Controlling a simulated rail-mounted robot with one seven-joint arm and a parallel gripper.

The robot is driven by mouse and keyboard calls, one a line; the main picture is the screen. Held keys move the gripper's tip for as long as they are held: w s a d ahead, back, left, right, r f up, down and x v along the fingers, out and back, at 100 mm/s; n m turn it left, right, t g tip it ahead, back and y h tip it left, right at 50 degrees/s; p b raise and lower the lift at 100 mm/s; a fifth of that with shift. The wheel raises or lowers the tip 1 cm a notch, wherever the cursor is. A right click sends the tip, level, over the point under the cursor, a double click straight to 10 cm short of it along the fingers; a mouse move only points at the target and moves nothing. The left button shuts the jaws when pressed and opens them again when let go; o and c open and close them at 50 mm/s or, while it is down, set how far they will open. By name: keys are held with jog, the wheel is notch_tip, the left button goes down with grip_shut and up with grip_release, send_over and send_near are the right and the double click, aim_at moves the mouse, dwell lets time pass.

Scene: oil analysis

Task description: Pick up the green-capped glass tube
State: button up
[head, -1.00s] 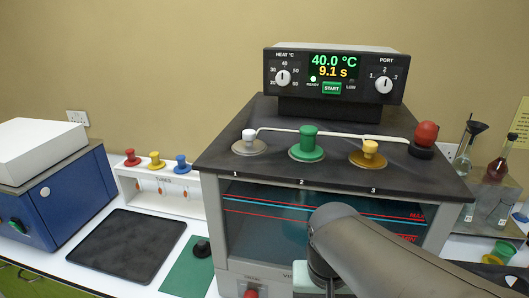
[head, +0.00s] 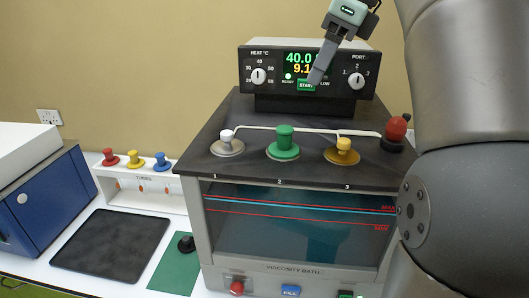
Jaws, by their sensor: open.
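The green cap (head: 284,143) stands upright in the middle port, marked 2, on the dark top of the viscosity bath (head: 215,165). The glass below the cap is hidden inside the bath. My gripper (head: 316,80) is high in the head view, in front of the control panel (head: 340,62), with its fingertips over the area of the START button. It is open and empty, above and a little right of the green cap and apart from it.
A white cap (head: 227,137) and a yellow cap (head: 343,146) stand in ports 1 and 3. A pale line runs behind the caps to a red bulb (head: 396,128). A tube rack (head: 140,190), dark tray (head: 110,245) and blue machine (head: 45,205) stand left.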

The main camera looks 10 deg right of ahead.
jog(key=m, duration=0.1)
jog(key=b, duration=0.2)
send_near(286, 128)
jog(key=x, duration=0.4)
jog(key=shift+s+f, duration=0.15)
jog(key=shift+f, duration=0.25)
jog(key=shift+x, duration=3.05)
jog(key=shift+a, duration=0.1)
grip_shut()
jog(key=shift+r, duration=0.15)
